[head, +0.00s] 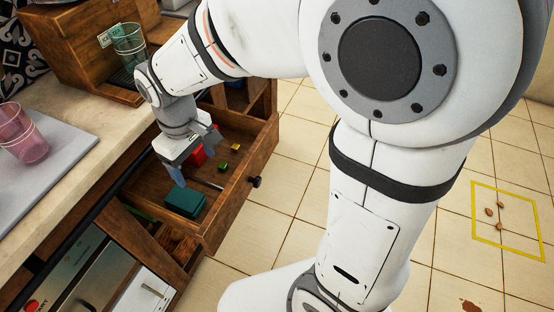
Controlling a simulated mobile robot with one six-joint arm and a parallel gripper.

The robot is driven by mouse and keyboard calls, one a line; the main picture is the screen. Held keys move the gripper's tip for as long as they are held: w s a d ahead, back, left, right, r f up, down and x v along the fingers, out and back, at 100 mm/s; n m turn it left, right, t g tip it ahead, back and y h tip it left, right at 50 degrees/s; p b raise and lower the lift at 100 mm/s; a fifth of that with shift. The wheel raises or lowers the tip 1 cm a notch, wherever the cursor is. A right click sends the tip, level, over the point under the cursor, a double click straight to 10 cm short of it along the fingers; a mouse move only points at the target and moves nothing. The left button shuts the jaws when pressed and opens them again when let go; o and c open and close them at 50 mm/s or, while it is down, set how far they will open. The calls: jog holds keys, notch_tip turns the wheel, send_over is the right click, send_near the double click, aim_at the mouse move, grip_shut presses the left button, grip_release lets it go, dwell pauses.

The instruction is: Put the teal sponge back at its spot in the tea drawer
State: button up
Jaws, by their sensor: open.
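The tea drawer (268,150) is a wooden drawer pulled open below the counter. The teal sponge (186,202), a dark teal block, lies in its near part, towards the front left of the drawer. My gripper (190,162) is inside or just above the drawer, pointing down. It is open, with one pale blue finger close behind the sponge in the picture. I cannot tell whether that finger touches the sponge. No part of the sponge shows between the fingers.
A red block (198,155) and small yellow-green pieces (235,147) lie farther back in the drawer. A green glass (128,42) stands at a wooden cabinet. A yellow floor outline (508,246) holds small brown pieces.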

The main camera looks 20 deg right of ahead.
jog(key=s+d+m, duration=0.3)
jog(key=d+m, duration=0.1)
jog(key=d, duration=0.5)
jog(key=s+d+r+m+t, duration=0.1)
jog(key=s+d+m, duration=0.3)
jog(key=d, duration=0.6)
jog(key=shift+s, duration=0.25)
jog(key=shift+r, duration=0.1)
notch_tip(320, 180, up, 22)
jog(key=t+p, duration=0.1)
jog(key=p, duration=1.8)
jog(key=shift+d+p, duration=0.2)
jog(key=shift+p, duration=0.2)
